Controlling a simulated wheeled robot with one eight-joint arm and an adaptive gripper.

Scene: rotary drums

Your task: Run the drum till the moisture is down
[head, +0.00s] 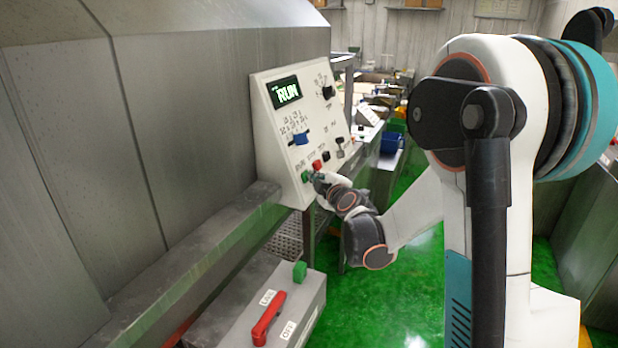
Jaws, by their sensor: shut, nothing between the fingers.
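The drum (210,95) is a large grey metal body filling the left and upper left. Its white control panel (270,130) stands at its right end, with a lit display (285,92) reading "RUN". Low on the panel are a green button (305,176) and a red button (317,165). A blue-handled control (299,139) and black knobs are above them. My gripper (317,181) is at the panel's lower edge, close beside the green button. It is shut and empty. Whether it touches the button is too small to tell.
A grey box with a red lever (268,318), labelled "OFF" at one end, and a green knob (299,271) sits low in front. A metal ledge (200,260) runs below the drum. Blue bins (390,143) and benches stand behind. Green floor (415,290) lies open at centre right.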

